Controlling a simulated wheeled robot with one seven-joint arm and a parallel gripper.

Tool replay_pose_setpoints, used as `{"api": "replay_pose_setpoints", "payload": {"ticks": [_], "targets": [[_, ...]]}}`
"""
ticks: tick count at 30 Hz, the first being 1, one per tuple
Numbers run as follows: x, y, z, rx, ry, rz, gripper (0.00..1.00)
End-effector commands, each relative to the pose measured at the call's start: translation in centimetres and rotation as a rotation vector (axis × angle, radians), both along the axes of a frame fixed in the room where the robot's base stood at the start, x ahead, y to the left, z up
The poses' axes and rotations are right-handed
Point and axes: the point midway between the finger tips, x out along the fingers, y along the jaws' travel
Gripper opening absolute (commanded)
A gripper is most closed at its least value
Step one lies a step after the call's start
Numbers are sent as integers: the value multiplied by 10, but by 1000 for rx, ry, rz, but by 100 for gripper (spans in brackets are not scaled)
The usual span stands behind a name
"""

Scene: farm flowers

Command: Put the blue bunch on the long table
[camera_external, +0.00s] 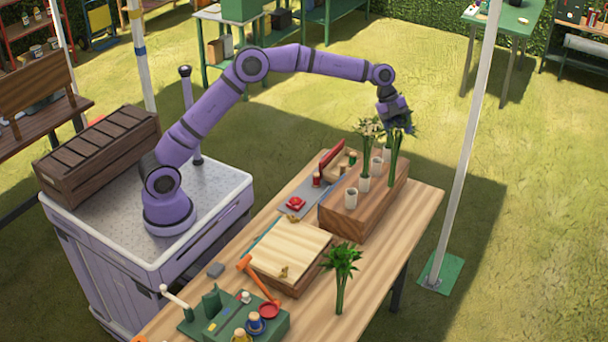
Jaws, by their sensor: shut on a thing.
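My gripper (397,110) is at the far right end of my purple arm, pointing down. It is shut on a bunch with bluish heads and green leaves, the blue bunch (393,158); its fingertips are partly hidden by the leaves. The bunch hangs upright over the wooden block with white cups (345,215), its stems reaching down to the block's right part. I cannot tell whether the stem ends are in a cup. The long table (385,285) is pale striped wood and bears the block.
A white-flowered bunch (366,150) stands in the block, close left of the blue one. A leafy green bunch (341,268) stands on the table's front part. A wooden board (288,250), an orange hammer (258,278) and a green box crowd the left. The table's right strip is clear. A white pole (462,160) rises beyond.

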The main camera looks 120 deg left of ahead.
Motion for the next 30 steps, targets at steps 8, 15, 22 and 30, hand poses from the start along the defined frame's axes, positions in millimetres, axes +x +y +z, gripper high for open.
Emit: {"api": "replay_pose_setpoints", "payload": {"ticks": [8,15,22,30], "targets": [[34,-102,-66,-6,2,-605,28],[44,-169,-91,-1,1,-969,28],[44,-187,-97,1,2,-1071,28],[44,-187,-109,-1,3,-1071,28]]}}
